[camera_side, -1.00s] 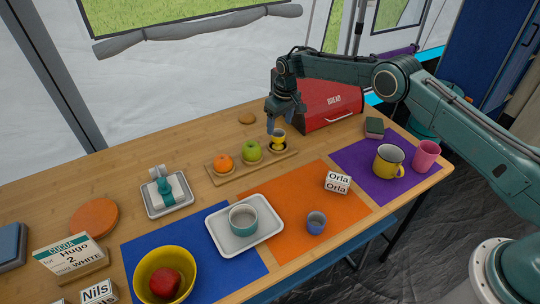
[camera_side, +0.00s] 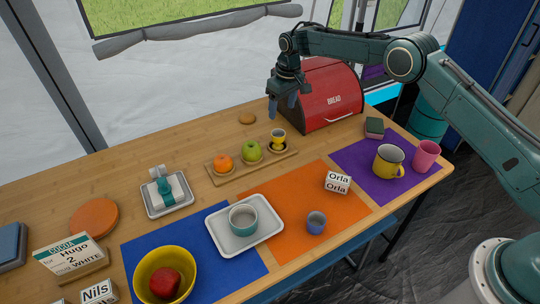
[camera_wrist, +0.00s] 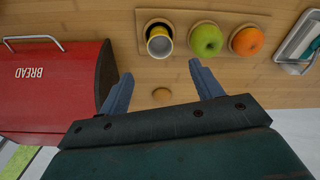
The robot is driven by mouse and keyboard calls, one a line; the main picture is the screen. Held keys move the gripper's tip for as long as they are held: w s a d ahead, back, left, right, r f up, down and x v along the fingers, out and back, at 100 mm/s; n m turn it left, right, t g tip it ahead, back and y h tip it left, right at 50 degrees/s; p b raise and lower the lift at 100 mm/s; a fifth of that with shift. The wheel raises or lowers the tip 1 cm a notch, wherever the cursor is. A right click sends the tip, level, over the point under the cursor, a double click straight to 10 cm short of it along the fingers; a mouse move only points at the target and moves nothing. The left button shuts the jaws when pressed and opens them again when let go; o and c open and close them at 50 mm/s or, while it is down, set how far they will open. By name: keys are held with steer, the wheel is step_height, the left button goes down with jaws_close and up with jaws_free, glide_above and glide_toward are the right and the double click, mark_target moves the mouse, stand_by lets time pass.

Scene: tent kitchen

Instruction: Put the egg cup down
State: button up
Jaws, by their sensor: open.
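The yellow egg cup (camera_side: 278,136) stands upright at the right end of a wooden board (camera_side: 225,176), beside a green apple (camera_side: 252,151) and an orange (camera_side: 223,163). In the wrist view the egg cup (camera_wrist: 159,42) is seen from above, in a dark round spot on the board (camera_wrist: 181,16). My gripper (camera_side: 281,112) is open and empty, above and behind the egg cup, apart from it. In the wrist view my gripper's fingers (camera_wrist: 158,84) are spread with nothing between them.
A red bread bin (camera_side: 325,95) stands close to the right of my gripper. A small round brown thing (camera_side: 247,118) lies on the table behind the board. Mats with a bowl (camera_side: 165,275), a tray (camera_side: 219,231) and mugs (camera_side: 388,160) fill the front.

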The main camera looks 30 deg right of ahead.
steer(key=s+d+r, duration=0.1)
steer(key=s+r, duration=0.1)
steer(key=r, duration=0.3)
steer(key=s+d+r+t, duration=0.1)
steer(key=s+r, duration=0.1)
steer(key=r, duration=0.3)
steer(key=s+d+r, duration=0.1)
steer(key=s+r, duration=0.2)
steer(key=r, duration=0.3)
steer(key=s+d+r+m+t, duration=0.1)
steer(key=s+d+r+m, duration=0.1)
steer(key=s+r, duration=1)
steer(key=s+d+r+t, duration=0.1)
steer(key=s+d, duration=0.1)
steer(key=s, duration=1.5)
steer(key=s+d+f+m+t, duration=0.1)
steer(key=s+f, duration=0.4)
steer(key=s, duration=0.8)
steer(key=shift+s+f, duration=0.15)
